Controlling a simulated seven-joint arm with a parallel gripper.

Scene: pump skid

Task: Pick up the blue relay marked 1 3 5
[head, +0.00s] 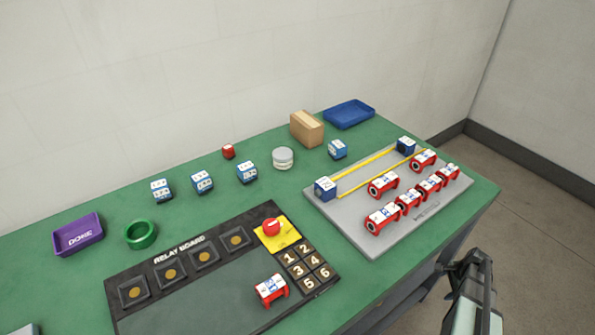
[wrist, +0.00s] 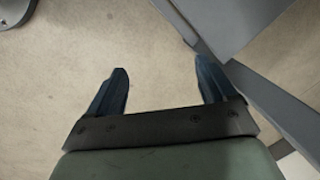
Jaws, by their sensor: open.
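Several blue relays with white marked tops stand on the green table: one at the left (head: 161,190), one in the middle (head: 202,182), one to its right (head: 247,172), and one farther back (head: 338,149). Their markings are too small to read, so I cannot tell which is marked 1 3 5. My gripper (head: 474,262) is off the table's right side, far from the relays. In the wrist view my gripper (wrist: 164,75) is open and empty over bare floor; no relay shows there.
The grey plate (head: 400,245) holds red parts, blue blocks and yellow rails. The black relay board (head: 135,318) has a red button (head: 271,226) and a red part (head: 271,290). A purple tray (head: 79,238), green ring (head: 140,236), white round tin (head: 283,158), cardboard box (head: 307,129) and blue tray (head: 349,114) stand around.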

